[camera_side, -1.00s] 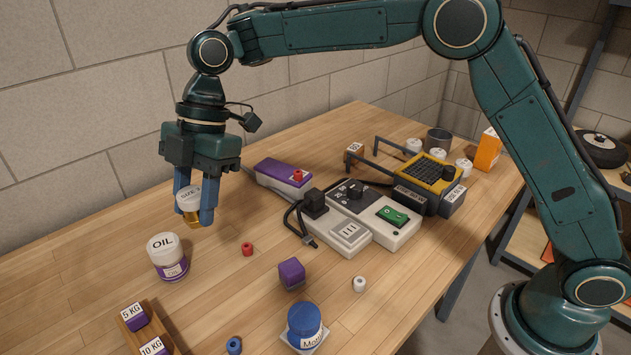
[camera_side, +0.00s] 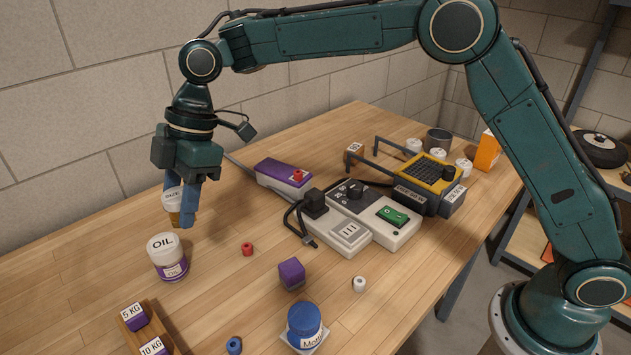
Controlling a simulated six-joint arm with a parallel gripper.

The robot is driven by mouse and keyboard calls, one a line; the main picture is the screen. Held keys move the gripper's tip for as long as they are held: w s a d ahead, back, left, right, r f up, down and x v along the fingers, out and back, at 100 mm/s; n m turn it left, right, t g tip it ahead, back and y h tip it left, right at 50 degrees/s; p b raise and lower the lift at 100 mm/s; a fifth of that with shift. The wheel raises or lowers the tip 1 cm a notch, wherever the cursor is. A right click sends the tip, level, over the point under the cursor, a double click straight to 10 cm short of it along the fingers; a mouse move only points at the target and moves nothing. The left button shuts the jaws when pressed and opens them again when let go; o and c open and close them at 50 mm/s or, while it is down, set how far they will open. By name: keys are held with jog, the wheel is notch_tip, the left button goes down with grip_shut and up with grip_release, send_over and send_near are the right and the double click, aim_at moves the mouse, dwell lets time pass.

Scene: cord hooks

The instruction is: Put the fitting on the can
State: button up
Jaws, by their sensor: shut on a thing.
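My gripper (camera_side: 180,215) is shut on a fitting (camera_side: 173,202) with a white, lettered upper part and a brass-coloured lower part. The blue fingers hide part of it. It hangs above the table, close behind and a little above the can. The can (camera_side: 167,257) is white with a purple band, is marked OIL on its pale top, and stands upright on the table at the left. In this view the fitting's lower end is just above the can's far rim; I cannot tell the exact gap.
A purple cube (camera_side: 291,273), a red bushing (camera_side: 247,249) and a white bushing (camera_side: 359,284) lie right of the can. A wooden weight rack (camera_side: 150,330) and a blue jar (camera_side: 304,322) are in front. A power strip (camera_side: 350,232) with a cord lies mid-table.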

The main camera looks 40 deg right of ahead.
aim_at(159, 240)
jog(key=w+a+f+m+t+h, duration=0.2)
jog(key=w+m, duration=0.7)
jog(key=m, duration=0.6)
jog(key=shift+a+f+t+h, duration=0.15)
jog(key=shift+a+t+h, duration=0.4)
jog(key=shift+t, duration=0.65)
jog(key=shift+w+d+f, duration=0.1)
jog(key=shift+f, duration=3.9)
jog(key=shift+f, duration=0.1)
jog(key=o, duration=1)
